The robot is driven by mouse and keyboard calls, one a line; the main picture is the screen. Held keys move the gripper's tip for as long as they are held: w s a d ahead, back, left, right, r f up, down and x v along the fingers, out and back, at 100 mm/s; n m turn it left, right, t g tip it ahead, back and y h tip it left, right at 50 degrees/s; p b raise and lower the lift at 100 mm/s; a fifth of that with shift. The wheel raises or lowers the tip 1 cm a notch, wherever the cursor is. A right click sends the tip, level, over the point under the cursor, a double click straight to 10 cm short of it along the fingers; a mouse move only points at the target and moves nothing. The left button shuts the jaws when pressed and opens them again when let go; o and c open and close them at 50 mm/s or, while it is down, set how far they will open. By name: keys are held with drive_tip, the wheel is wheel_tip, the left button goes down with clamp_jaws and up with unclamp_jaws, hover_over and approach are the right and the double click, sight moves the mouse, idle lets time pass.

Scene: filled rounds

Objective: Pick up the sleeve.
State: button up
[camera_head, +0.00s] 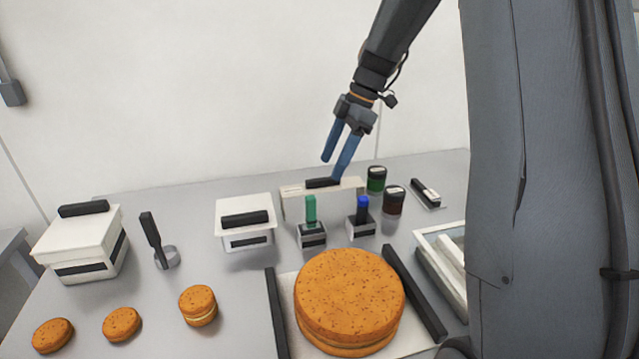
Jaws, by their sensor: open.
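A long, low white piece with a black bar on top (292,204) stands behind two small stamp-like holders; it may be the sleeve, but I cannot tell for sure. Its lower part is partly hidden by the holders. My gripper (334,169) hangs above it with blue fingers apart and nothing between them. The right fingertip appears close to the right end of the black bar; I cannot tell whether it touches. The left fingertip is above the bar.
A green-handled holder (311,237) and a blue-handled one (361,226) stand in front. White boxes (245,236) (80,245) are to the left. Dark jars (394,201) (376,180) stand right. A large filled round (349,295) and several small ones (198,305) are nearer.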

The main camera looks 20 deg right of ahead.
sight(324, 179)
drive_tip(key=shift+x, duration=0.85)
drive_tip(key=x, duration=0.1)
drive_tip(key=p+x, duration=0.2)
drive_tip(key=x, duration=0.1)
drive_tip(key=shift+w+a+f, duration=0.1)
drive_tip(key=shift+w, duration=0.2)
drive_tip(key=shift+a+f+p, duration=0.1)
drive_tip(key=shift+f+p, duration=0.2)
drive_tip(key=shift+f, duration=0.05)
drive_tip(key=shift+f+b, duration=0.25)
drive_tip(key=shift+b, duration=0.05)
drive_tip(key=c, duration=1.1)
drive_tip(key=shift+r, duration=0.1)
